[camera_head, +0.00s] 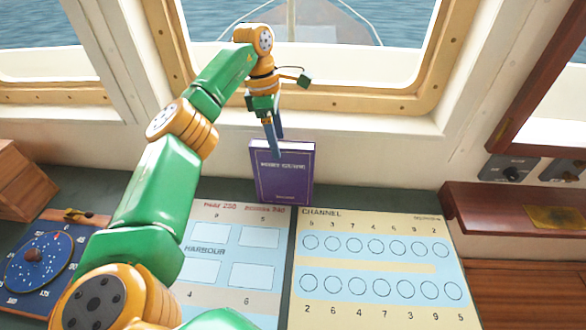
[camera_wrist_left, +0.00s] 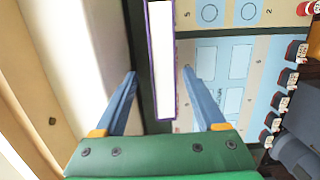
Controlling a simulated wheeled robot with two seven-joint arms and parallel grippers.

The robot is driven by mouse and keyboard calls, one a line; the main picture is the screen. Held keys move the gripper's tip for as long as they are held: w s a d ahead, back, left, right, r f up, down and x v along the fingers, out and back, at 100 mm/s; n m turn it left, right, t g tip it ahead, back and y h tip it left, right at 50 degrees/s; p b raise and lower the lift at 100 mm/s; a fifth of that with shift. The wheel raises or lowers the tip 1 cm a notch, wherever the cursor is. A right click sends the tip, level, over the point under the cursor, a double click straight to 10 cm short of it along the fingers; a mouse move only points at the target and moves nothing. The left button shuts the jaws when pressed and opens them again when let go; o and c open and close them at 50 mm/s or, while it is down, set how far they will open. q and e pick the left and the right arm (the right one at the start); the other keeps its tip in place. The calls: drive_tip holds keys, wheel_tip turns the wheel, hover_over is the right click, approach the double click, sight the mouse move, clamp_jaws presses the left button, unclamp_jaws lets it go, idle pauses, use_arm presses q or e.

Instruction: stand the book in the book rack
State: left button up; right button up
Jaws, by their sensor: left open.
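The purple book (camera_head: 284,175) stands upright at the back of the console, below the window, its titled cover facing me. My left gripper (camera_head: 278,146) is open and points down at the book's top edge, one finger overlapping the cover in the head view. In the left wrist view the book's pale page edge (camera_wrist_left: 162,60) lies between the two spread fingers of the left gripper (camera_wrist_left: 160,73), with gaps on both sides. I cannot identify the book rack for certain; a brown wooden box (camera_head: 24,182) stands at the far left. My right gripper is not in view.
A harbour chart panel (camera_head: 236,254) and a channel panel (camera_head: 375,265) lie flat in front of the book. A blue dial (camera_head: 38,260) is at left. A wooden ledge with a brass plate (camera_head: 556,217) is at right. The window frame (camera_head: 330,105) rises close behind.

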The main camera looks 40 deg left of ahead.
sight(282, 159)
use_arm(q)
drive_tip(key=shift+s+d+f, duration=0.15)
drive_tip(key=shift+s+d, duration=0.05)
drive_tip(key=shift+s, duration=0.05)
drive_tip(key=f+p, duration=0.1)
drive_tip(key=f, duration=0.1)
drive_tip(key=w+f+p, duration=0.1)
drive_tip(key=f, duration=0.1)
drive_tip(key=f+p, duration=0.1)
drive_tip(key=f, duration=0.1)
drive_tip(key=shift+w+d+f, duration=0.2)
drive_tip(key=shift+d+f, duration=0.1)
drive_tip(key=shift+s, duration=0.1)
drive_tip(key=shift+r, duration=0.1)
drive_tip(key=c, duration=0.3)
clamp_jaws()
